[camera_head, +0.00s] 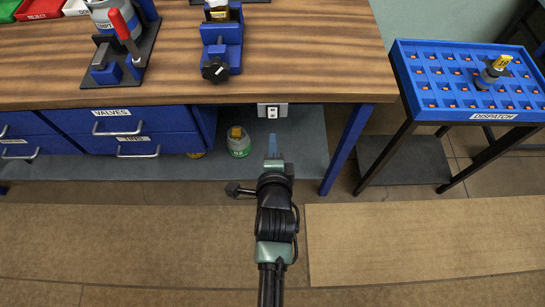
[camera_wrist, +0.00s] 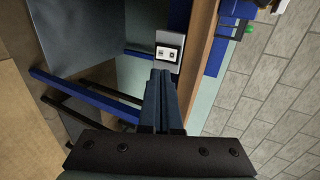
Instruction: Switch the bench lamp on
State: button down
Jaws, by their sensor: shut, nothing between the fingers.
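My gripper (camera_head: 272,142) is shut and empty, pointing at the bench front below the plate. In the wrist view its two fingers (camera_wrist: 160,78) lie together, with their tips close to the plate's lower edge. I cannot tell whether they touch it. No lamp is recognisable in either view, and the rocker's position is too small to read.
The wooden bench (camera_head: 290,50) carries a blue vise (camera_head: 220,45) and a fixture with a red-handled clamp (camera_head: 125,30). Blue drawers (camera_head: 120,130) are at left. A green-labelled jar (camera_head: 238,142) stands on the lower shelf. A blue dispatch rack (camera_head: 465,85) stands at right. Floor mats are clear.

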jog(key=v, duration=0.5)
dwell(0.3)
